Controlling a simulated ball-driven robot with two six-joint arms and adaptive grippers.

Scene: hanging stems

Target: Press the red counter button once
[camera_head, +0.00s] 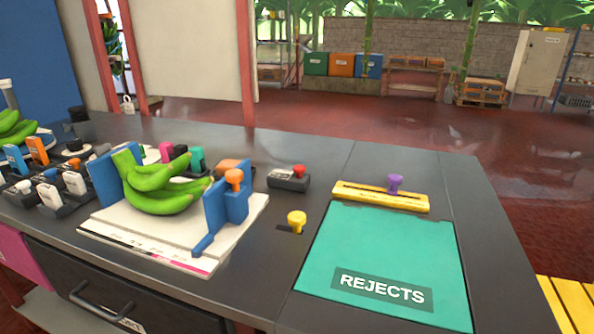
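The red counter button (299,170) is a small red knob on top of a low dark box (287,181). The box stands on the dark counter, near the middle of the head view, behind the yellow knob and left of the yellow bar. The top of the red button is unobstructed from this view. Neither of my grippers shows in the head view.
Green bananas (160,195) sit on a white board between blue uprights, left of the button. A yellow knob (296,218) stands in front. A teal REJECTS panel (385,260) and a yellow bar with a purple knob (395,183) lie right. Several small devices crowd the left.

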